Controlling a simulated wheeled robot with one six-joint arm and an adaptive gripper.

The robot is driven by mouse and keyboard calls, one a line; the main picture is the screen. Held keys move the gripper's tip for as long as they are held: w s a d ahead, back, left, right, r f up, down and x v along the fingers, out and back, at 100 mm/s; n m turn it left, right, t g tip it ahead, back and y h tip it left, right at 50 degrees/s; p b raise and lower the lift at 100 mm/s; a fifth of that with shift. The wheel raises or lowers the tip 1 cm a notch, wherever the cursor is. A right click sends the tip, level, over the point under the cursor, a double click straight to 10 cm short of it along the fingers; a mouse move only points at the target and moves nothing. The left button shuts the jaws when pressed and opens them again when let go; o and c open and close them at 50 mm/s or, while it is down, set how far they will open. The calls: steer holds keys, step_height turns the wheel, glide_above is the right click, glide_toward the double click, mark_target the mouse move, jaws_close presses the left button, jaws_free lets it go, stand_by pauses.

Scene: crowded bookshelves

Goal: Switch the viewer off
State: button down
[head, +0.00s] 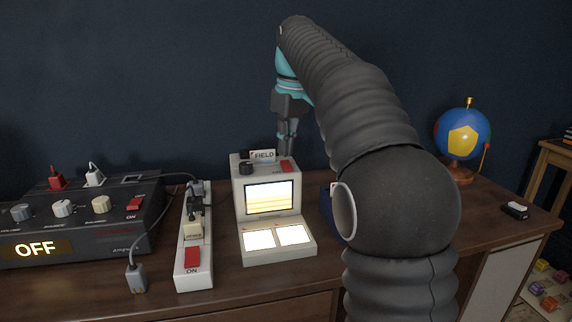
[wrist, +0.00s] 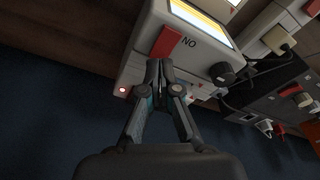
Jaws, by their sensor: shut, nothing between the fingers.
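The viewer (head: 267,205) is a pale box on the desk with a lit screen and two bright panels below it. A red switch (head: 287,166) sits on its top right. In the wrist view the red switch (wrist: 165,42) lies beside the letters ON, with a dark knob (wrist: 222,73) to its right. My gripper (head: 287,150) is shut and empty, pointing down behind the viewer's top in the head view. In the wrist view its fingertips (wrist: 158,66) are close to the switch's near end; I cannot tell whether they touch.
Left of the viewer are a white power strip (head: 191,268) with a red switch and plugs, and a black amplifier (head: 100,232) reading OFF. A loose plug (head: 137,280) lies in front. A globe (head: 462,135) stands far right. My arm hides the desk's middle right.

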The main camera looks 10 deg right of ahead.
mark_target(286, 162)
steer(key=shift+f+b, duration=0.6)
steer(key=shift+f, duration=0.4)
stand_by(0.6)
step_height(286, 162, up, 5)
steer(key=p, duration=0.5)
steer(key=shift+r, duration=1)
steer(key=shift+s, duration=0.1)
